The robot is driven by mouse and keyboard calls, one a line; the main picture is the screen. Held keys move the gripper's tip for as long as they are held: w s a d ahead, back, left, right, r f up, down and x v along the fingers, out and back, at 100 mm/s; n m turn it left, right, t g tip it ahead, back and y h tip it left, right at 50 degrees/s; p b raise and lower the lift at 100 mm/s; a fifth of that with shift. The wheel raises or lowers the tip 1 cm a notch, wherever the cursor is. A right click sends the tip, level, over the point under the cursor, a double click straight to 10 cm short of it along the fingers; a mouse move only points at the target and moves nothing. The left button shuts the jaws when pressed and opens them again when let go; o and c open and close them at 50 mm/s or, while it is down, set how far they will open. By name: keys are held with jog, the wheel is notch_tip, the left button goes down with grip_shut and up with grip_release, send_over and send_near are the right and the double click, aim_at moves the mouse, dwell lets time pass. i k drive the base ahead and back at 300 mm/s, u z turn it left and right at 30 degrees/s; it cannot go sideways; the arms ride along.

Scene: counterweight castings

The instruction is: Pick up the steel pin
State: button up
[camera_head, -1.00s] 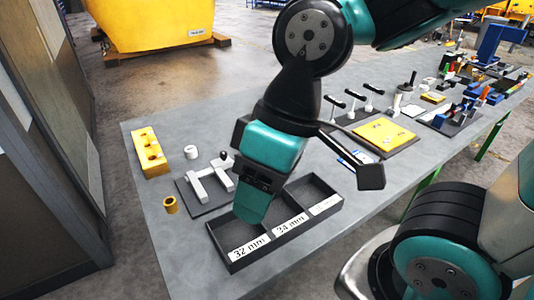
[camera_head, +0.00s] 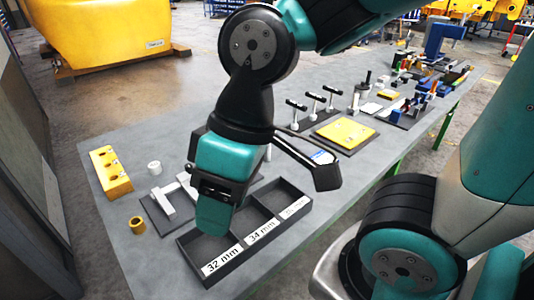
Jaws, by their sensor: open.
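I cannot surely pick out the steel pin. A short pale grey cylinder (camera_head: 154,167) stands on the table behind the pale fixture; I cannot tell whether it is a pin or a ring. My gripper (camera_head: 213,222) points down over the left part of a dark tray (camera_head: 209,281), in front of its 32 mm compartment. Its jaws are open, but only one teal finger shows clearly and the gap is hidden. I see nothing held. The pale fixture (camera_head: 163,206) on a dark plate is partly hidden behind my gripper.
The tray's labels read 32 mm and 34 mm; the third is unclear. A brass ring (camera_head: 137,225) and a yellow block with holes (camera_head: 110,172) stand at left. The table's front left is clear.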

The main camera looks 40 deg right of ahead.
aim_at(267, 158)
jog(key=u, duration=0.05)
jog(key=k, duration=0.4)
jog(key=z, duration=0.85)
jog(key=i, duration=1.05)
jog(key=u, duration=0.2)
